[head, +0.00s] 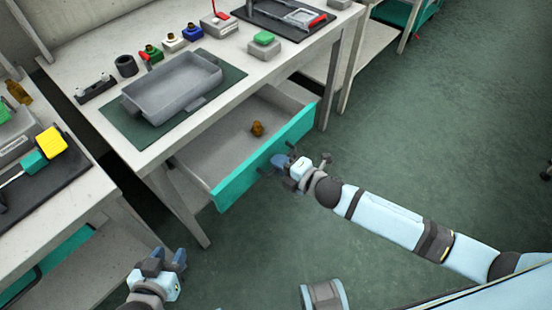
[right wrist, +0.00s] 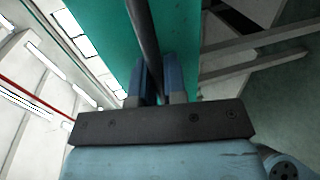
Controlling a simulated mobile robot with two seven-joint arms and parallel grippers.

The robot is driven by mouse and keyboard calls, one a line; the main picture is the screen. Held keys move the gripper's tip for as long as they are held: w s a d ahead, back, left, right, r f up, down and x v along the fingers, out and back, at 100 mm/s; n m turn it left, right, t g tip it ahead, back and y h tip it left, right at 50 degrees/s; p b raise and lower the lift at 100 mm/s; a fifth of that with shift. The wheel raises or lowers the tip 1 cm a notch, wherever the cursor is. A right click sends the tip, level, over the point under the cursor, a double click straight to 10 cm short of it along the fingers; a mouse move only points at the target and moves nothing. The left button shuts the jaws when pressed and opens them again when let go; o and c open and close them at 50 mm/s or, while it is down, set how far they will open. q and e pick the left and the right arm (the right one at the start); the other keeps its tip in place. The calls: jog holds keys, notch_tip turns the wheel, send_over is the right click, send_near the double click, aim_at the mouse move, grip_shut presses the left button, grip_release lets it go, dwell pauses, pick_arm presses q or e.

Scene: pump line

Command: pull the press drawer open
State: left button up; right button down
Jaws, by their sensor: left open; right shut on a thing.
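The press drawer (head: 235,184) has a teal front and stands pulled out from under the table, with its grey inside visible. A small brown part (head: 257,128) lies in it. My right gripper (head: 279,164) is at the middle of the drawer front. In the right wrist view the fingers (right wrist: 160,85) are shut on the dark bar handle (right wrist: 143,40), in front of the teal panel (right wrist: 100,25). My left gripper (head: 168,260) is open and empty, low at the bottom left, apart from the drawer.
A grey tray (head: 172,92) sits on a dark green mat (head: 228,78) on the table above the drawer. Small coloured parts stand behind it. Another bench (head: 60,215) is at the left.

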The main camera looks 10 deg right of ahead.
pick_arm(q)
jog(key=shift+r, duration=0.1)
pick_arm(e)
jog(key=c, duration=1.2)
grip_release()
jog(key=shift+s, duration=0.1)
pick_arm(q)
jog(key=shift+a+p, duration=0.1)
jog(key=shift+p, duration=0.5)
pick_arm(e)
jog(key=shift+v, duration=6.85)
pick_arm(q)
jog(key=shift+r, duration=0.1)
